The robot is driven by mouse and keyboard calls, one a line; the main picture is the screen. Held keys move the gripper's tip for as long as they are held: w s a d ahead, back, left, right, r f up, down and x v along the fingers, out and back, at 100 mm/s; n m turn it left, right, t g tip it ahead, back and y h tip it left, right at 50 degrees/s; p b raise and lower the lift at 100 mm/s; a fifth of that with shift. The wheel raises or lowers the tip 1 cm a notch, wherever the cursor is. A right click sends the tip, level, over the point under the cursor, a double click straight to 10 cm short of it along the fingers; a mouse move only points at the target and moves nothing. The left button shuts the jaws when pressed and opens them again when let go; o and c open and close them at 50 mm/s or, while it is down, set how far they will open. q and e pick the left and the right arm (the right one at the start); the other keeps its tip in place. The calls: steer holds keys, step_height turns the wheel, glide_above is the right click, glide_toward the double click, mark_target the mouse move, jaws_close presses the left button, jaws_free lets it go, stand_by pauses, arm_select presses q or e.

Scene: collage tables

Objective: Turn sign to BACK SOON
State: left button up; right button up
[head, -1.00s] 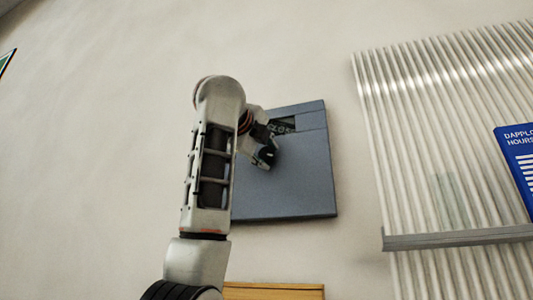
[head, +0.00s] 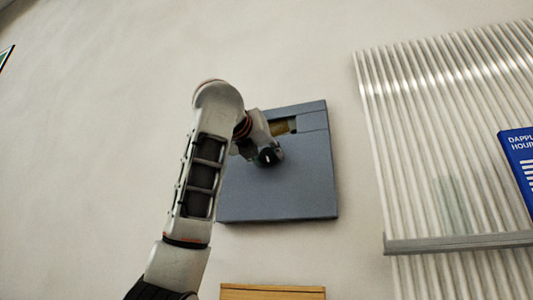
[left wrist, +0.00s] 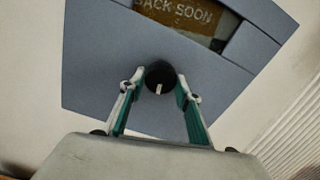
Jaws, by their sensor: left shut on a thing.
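The sign is a grey-blue wall box (head: 300,185) with a small window near its top. In the left wrist view the box (left wrist: 95,65) fills the upper part, and its window (left wrist: 185,18) shows a brown panel reading "BACK SOON", cut off by the frame's top. A black round knob (left wrist: 160,77) with a white mark sits below the window. My left gripper (left wrist: 157,88) is shut on the knob, one finger on each side. In the head view my left gripper (head: 268,156) and arm cover the box's left part and some of the window (head: 284,127). My right gripper is not in view.
A ribbed, pale panel (head: 440,120) with a grey rail (head: 460,241) stands to the right. A blue hours sign (head: 519,160) is at the right edge. A wooden edge (head: 272,292) shows below the box. The wall around the box is bare.

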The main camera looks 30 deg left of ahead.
arm_select(q)
steer(key=shift+f+m+p, duration=0.1)
steer(key=shift+m+p, duration=0.2)
steer(key=shift+m, duration=0.9)
steer(key=o, duration=1.1)
steer(key=shift+s, duration=0.1)
steer(key=v, duration=1.1)
steer(key=shift+s, duration=0.4)
